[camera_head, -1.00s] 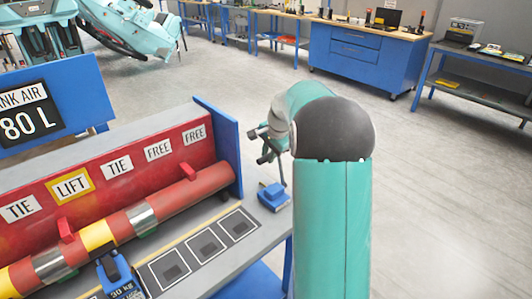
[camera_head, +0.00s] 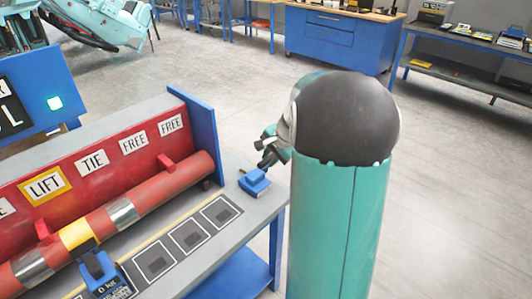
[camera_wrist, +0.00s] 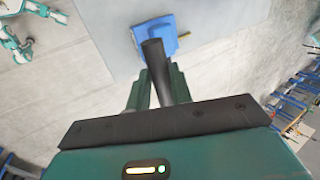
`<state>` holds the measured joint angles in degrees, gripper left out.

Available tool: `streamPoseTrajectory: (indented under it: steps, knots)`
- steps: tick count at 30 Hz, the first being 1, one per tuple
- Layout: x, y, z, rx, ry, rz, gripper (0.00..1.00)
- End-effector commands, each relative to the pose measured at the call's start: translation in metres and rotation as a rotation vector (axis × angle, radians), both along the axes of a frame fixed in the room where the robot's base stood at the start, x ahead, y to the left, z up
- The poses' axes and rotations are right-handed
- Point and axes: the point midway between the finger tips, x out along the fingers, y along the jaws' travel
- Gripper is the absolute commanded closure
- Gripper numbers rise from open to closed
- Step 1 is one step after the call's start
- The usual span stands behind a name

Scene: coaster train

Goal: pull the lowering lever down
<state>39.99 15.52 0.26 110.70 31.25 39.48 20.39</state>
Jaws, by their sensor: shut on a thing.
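The lever is a dark round-ended handle (camera_wrist: 154,62) on a small blue base (camera_head: 254,182), near the right end of the grey bench. My gripper (camera_head: 270,150) is shut on the handle. In the wrist view the green fingers of my gripper (camera_wrist: 158,82) lie on both sides of the handle, with the blue base (camera_wrist: 160,28) beyond it. In the head view the handle leans over its base, and my fingers partly hide it.
Left of the lever lie a red pipe (camera_head: 140,200) with a yellow band and a label board (camera_head: 110,150). A blue device (camera_head: 100,272) sits at the pipe's front. Open floor lies right of the bench.

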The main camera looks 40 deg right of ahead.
Motion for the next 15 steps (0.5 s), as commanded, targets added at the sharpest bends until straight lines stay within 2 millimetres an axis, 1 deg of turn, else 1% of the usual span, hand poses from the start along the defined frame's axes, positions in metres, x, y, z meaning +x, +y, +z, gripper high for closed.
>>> streamPoseTrajectory:
  steps: [3,14,15]
  knots:
    - [-0.0034,-0.0007,-0.0022,0.001,0.002,-0.002,1.0]
    - [-0.0048,-0.001,-0.0036,0.001,0.005,0.0,1.0]
    - [-0.005,-0.001,-0.0037,0.001,0.005,-0.001,0.77]
